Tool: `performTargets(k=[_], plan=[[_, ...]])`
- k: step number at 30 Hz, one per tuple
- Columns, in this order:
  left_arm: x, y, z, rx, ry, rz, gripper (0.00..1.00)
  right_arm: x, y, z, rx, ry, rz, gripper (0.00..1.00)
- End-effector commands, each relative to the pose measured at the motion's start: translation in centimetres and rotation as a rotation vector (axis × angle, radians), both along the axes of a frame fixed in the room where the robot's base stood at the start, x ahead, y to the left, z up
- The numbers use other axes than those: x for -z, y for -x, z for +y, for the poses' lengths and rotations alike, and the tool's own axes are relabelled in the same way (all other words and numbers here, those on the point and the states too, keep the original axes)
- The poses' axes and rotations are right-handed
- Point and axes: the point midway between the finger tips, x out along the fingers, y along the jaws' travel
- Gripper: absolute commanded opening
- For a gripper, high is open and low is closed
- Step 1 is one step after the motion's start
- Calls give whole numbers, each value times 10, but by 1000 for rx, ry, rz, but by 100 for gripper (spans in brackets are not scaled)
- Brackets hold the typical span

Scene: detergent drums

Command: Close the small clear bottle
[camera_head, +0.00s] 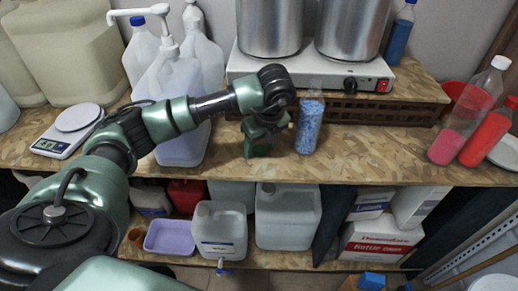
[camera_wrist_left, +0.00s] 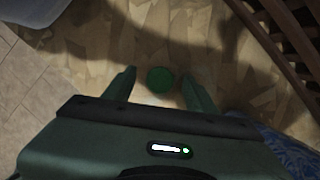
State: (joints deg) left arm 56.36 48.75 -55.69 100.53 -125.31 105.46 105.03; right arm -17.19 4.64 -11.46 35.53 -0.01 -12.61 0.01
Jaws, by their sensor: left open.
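The small clear bottle (camera_head: 309,124) stands upright on the wooden counter, filled with blue-and-white granules. Its clear top shows no cap. In the left wrist view its blue contents (camera_wrist_left: 283,158) show at the lower right corner. A round green cap (camera_wrist_left: 161,80) lies on the counter between the fingertips in the left wrist view. My left gripper (camera_wrist_left: 155,85) points down over it, fingers apart on both sides and not closed on it. In the head view my left gripper (camera_head: 260,146) is just left of the bottle and hides most of the cap. My right gripper is not in view.
A hot plate (camera_head: 300,72) with two metal pots stands behind the bottle on a slatted wooden base (camera_head: 375,112). A pump jug (camera_head: 180,145) stands left of my gripper. Pink and red bottles (camera_head: 455,130) stand at the right. Counter between them and the clear bottle is free.

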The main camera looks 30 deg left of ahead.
Motion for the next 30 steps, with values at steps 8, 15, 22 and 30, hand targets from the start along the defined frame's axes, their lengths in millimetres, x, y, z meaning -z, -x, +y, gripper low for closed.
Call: performTargets(k=[8, 15, 22, 30], plan=[[0, 0, 0, 0, 0, 0, 0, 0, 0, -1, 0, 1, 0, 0], [0, 0, 0, 0, 0, 0, 0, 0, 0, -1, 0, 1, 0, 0], [-9, 0, 0, 0, 0, -1, 0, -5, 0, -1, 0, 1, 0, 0], [-58, -1, 0, 0, 1, -4, 0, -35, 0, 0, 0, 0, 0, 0]])
